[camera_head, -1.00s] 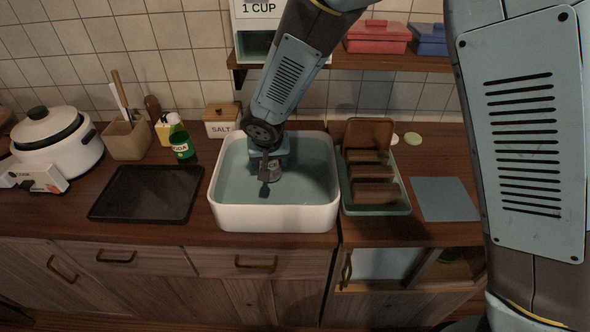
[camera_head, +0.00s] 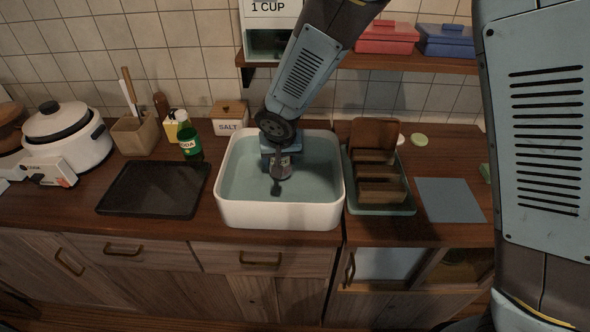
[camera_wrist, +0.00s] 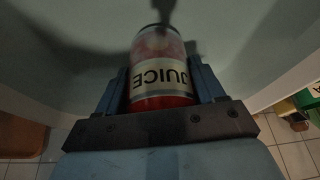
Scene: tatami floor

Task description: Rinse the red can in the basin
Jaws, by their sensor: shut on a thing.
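The white basin (camera_head: 278,215) stands on the wooden counter and holds pale blue-green water. My gripper (camera_head: 280,172) points down inside the basin; most of the can is hidden behind it in the head view. In the wrist view, my gripper (camera_wrist: 163,95) is shut on the red can (camera_wrist: 162,100), with one finger on each side. The can has a pale label reading JUICE, which appears upside down. I cannot tell how deep the can sits in the water.
A rack (camera_head: 380,208) and a blue-grey mat (camera_head: 450,200) are at the right. A shelf (camera_head: 440,66) hangs above.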

